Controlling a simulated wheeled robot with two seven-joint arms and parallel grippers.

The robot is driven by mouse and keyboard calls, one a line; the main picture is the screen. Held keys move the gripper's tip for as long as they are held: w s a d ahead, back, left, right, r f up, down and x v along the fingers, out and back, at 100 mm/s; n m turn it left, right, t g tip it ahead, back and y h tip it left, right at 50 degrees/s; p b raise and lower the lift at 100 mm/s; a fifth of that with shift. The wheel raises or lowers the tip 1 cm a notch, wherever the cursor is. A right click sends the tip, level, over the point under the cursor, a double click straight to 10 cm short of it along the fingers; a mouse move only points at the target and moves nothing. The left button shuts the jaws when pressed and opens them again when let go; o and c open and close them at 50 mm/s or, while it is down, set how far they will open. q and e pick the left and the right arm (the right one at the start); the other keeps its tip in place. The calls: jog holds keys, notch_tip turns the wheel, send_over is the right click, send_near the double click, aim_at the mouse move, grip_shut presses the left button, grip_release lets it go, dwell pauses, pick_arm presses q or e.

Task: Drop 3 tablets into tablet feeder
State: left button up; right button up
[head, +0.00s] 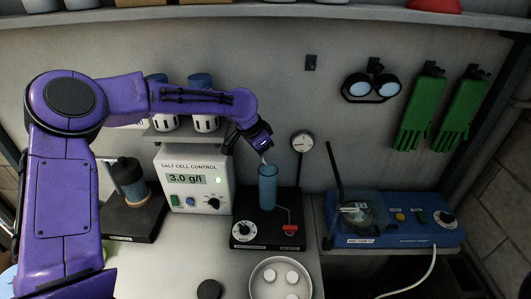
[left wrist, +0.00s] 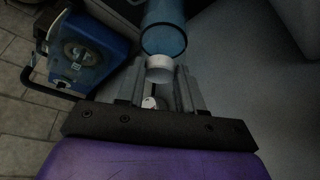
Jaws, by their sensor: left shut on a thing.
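The tablet feeder is an upright blue translucent tube (head: 268,190) on a black base with a dial. My left gripper (head: 264,155) is just above the tube's top, pointing down. In the left wrist view, my left gripper (left wrist: 160,85) is shut on a white tablet (left wrist: 160,70) at its fingertips, and the tube's round mouth (left wrist: 164,36) shows close beyond it. I cannot tell whether the tablet is exactly over the mouth. A round dish (head: 253,287) at the front holds white tablets (head: 269,276). The inside of the tube is not clear. My right gripper is not in view.
The salt cell control box (head: 192,181) stands left of the feeder, and a round gauge (head: 302,142) stands behind it. A blue device (head: 415,220) with a clear cup is at the right. A black puck (head: 209,289) lies left of the dish. Green gloves (head: 420,110) hang on the wall.

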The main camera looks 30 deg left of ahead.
pick_arm(q)
jog(key=shift+w+a+f, duration=0.1)
jog(key=shift+w+f, duration=0.1)
jog(key=shift+w, duration=0.25)
jog(key=o, duration=0.9)
jog(key=shift+o, duration=0.9)
jog(key=shift+s+r, duration=0.15)
jog(key=shift+s, duration=0.1)
jog(key=shift+w, duration=0.1)
jog(key=shift+r, duration=2.95)
